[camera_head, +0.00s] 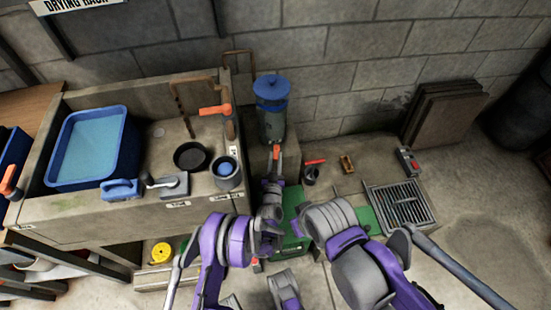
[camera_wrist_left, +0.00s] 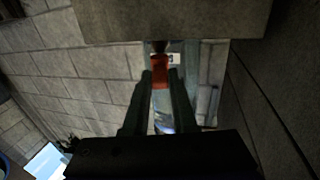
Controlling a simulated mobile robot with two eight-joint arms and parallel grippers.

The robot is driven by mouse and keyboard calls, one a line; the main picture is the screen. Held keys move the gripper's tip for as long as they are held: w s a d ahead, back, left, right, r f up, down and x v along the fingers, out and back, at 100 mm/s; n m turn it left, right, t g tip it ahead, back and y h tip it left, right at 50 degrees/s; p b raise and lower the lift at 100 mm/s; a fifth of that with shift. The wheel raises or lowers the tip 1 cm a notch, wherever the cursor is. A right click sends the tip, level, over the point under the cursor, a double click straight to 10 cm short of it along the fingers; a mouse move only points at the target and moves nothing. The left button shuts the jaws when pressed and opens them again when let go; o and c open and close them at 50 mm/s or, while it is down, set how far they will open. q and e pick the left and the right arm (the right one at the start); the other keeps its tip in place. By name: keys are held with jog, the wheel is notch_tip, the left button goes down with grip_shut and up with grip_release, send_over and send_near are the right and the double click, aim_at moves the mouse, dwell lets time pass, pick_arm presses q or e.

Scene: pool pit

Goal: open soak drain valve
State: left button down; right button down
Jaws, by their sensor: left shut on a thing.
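My left gripper (camera_head: 276,165) reaches up beside the right end of the stone trough (camera_head: 100,225). It is shut on an orange-red valve handle (camera_head: 277,151). In the left wrist view, the same handle (camera_wrist_left: 160,72) sits between the tips of my left gripper (camera_wrist_left: 160,80), under a stone edge. A small pale label is just right of the handle there. The valve body behind the handle is mostly hidden. My right arm's links show at the lower middle of the head view, but its gripper is not visible.
The trough holds a blue tub of water (camera_head: 95,148), a black bowl (camera_head: 191,157) and an orange-handled tap (camera_head: 215,110). A blue-lidded cylinder (camera_head: 272,110) stands by the wall. A floor grate (camera_head: 402,203) and leaning brown boards (camera_head: 445,118) are to the right.

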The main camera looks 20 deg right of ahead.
pick_arm(q)
jog(key=shift+r, duration=0.1)
jog(key=shift+d+r, duration=0.1)
jog(key=shift+d, duration=0.05)
jog(key=shift+d+n+t+y+p, duration=0.15)
jog(key=shift+n+t+y+p, duration=0.25)
jog(key=shift+y+p, duration=0.1)
jog(key=shift+d+y, duration=0.1)
jog(key=shift+y, duration=0.2)
jog(key=y+b, duration=0.1)
jog(key=n+y+b, duration=0.1)
jog(key=n+t+y+b, duration=0.1)
jog(key=b, duration=0.1)
jog(key=shift+s+d+f, duration=0.2)
jog(key=shift+s+d, duration=0.05)
jog(key=shift+d, duration=0.05)
